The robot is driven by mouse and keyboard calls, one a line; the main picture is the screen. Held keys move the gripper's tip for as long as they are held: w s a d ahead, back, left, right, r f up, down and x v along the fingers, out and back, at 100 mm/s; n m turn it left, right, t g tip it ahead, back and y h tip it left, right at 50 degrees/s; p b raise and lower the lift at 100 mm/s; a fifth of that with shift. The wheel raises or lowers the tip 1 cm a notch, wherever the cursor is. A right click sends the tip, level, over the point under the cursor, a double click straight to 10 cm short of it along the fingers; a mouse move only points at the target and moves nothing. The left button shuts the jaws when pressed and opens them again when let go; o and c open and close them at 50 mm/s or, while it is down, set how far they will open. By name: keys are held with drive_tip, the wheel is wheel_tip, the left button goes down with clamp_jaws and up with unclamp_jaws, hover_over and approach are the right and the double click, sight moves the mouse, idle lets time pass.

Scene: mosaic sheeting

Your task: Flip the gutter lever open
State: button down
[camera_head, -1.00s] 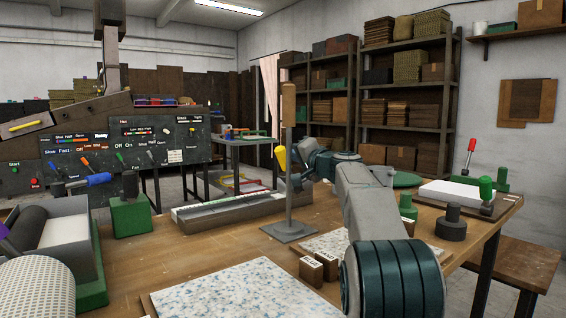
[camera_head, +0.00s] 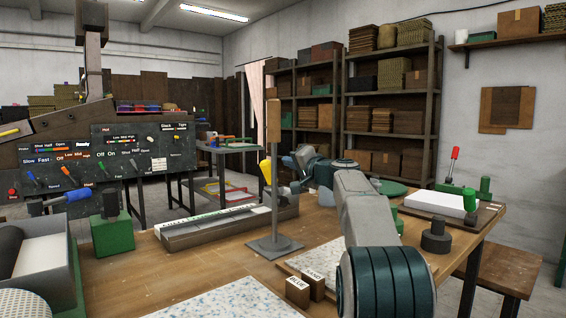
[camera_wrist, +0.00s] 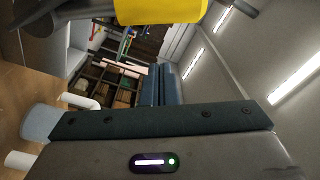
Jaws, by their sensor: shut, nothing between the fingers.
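A yellow handle (camera_head: 266,171) stands beside a tall brown post on a grey square base (camera_head: 275,246); I cannot read any label marking it as the gutter lever. A long grey trough (camera_head: 222,229) lies behind and left of the post. My gripper (camera_head: 291,163) is just right of the post, close to the handle, shut and empty; its fingertips are hard to make out. In the wrist view a large yellow piece, apparently the same handle (camera_wrist: 160,10), fills the top edge near my gripper. Whether they touch, I cannot tell.
A dark panel (camera_head: 100,165) with several coloured levers stands at left. Speckled sheets (camera_head: 232,301) and small labelled blocks (camera_head: 298,291) lie on the wooden table in front. A white slab (camera_head: 437,203) and a red-handled lever (camera_head: 454,155) are at right.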

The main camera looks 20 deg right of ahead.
drive_tip(key=v, duration=0.8)
drive_tip(key=shift+s+b, duration=0.35)
drive_tip(key=shift+b, duration=0.1)
drive_tip(key=shift+a+r, duration=0.1)
